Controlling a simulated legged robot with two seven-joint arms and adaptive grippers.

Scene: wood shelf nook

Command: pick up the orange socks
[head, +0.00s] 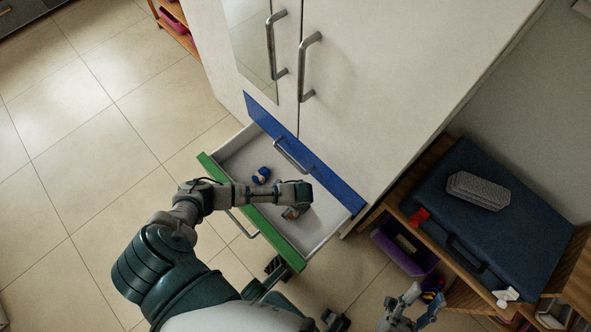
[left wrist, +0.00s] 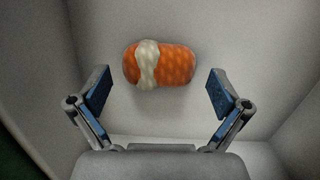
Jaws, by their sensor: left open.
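The orange socks (left wrist: 172,65) are a rolled bundle with a pale band, lying on the light floor of the open drawer (head: 236,152) in the left wrist view. My left gripper (left wrist: 158,92) is open, its blue-padded fingers on either side of the bundle's near edge and apart from it. In the head view my left arm crosses the green drawer front, and the left gripper (head: 296,212) points down into the drawer. I cannot make out the orange bundle there. My right gripper (head: 420,304) is open at the lower right, away from the drawer.
A small blue item with a pale and orange part (head: 262,175) lies farther back in the drawer. A white cabinet (head: 400,70) stands behind. A wooden shelf at right bears a dark blue case (head: 500,225); a purple bin (head: 405,250) is beside it. Tiled floor is free at left.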

